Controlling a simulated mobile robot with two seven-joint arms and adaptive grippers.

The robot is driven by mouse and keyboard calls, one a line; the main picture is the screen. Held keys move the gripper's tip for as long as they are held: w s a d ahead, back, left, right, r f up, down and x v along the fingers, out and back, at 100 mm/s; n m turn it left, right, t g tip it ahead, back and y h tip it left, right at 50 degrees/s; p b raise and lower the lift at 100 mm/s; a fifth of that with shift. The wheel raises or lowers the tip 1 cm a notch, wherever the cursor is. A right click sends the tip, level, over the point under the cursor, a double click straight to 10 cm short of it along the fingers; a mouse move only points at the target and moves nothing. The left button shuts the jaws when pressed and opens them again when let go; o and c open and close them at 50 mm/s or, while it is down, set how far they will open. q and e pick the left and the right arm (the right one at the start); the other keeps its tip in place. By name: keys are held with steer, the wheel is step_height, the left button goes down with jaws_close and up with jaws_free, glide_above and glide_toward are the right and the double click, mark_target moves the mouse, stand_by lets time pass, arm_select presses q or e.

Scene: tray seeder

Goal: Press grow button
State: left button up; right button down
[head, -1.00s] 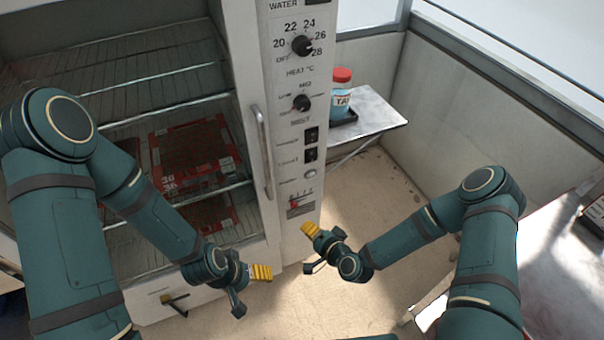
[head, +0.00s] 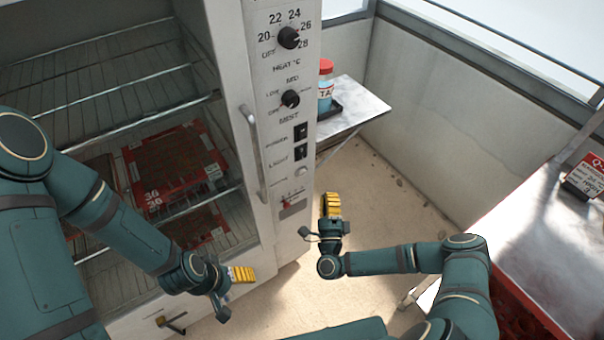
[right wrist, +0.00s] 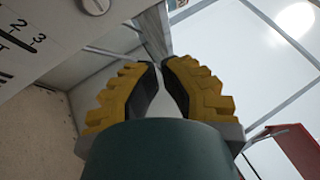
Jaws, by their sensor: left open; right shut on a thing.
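The tall white cabinet's control panel (head: 283,110) shows in the head view. A small round pale button (head: 302,171) sits below the two black switches; its label is too small to read. What looks like the same button (right wrist: 95,5) shows at the top edge of the right wrist view, beside a numbered scale. My right gripper (head: 331,205) is in front of the panel, below and right of the button and apart from it. Its yellow fingers (right wrist: 161,70) are drawn together, with nothing visible between the tips. My left gripper (head: 242,274) is open and empty before the cabinet's lower front.
Wire shelves hold red-edged trays (head: 180,165) of soil inside the open cabinet. A vertical handle (head: 254,150) stands left of the panel. A side table (head: 355,108) holds a red-capped jar (head: 325,88). A metal bench (head: 530,235) is at right. Floor between is clear.

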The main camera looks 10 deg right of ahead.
mark_target(302, 173)
steer(key=w+a+b, duration=0.2)
steer(key=w+a, duration=0.1)
steer(key=w, duration=0.5)
steer(key=shift+w+b, duration=0.2)
steer(key=shift+b, duration=0.2)
stand_by(1.3)
steer(key=shift+w+a+f+b, duration=0.1)
steer(key=shift+w+a+b, duration=0.05)
steer(key=shift+w+b, duration=0.15)
steer(key=shift+w, duration=0.1)
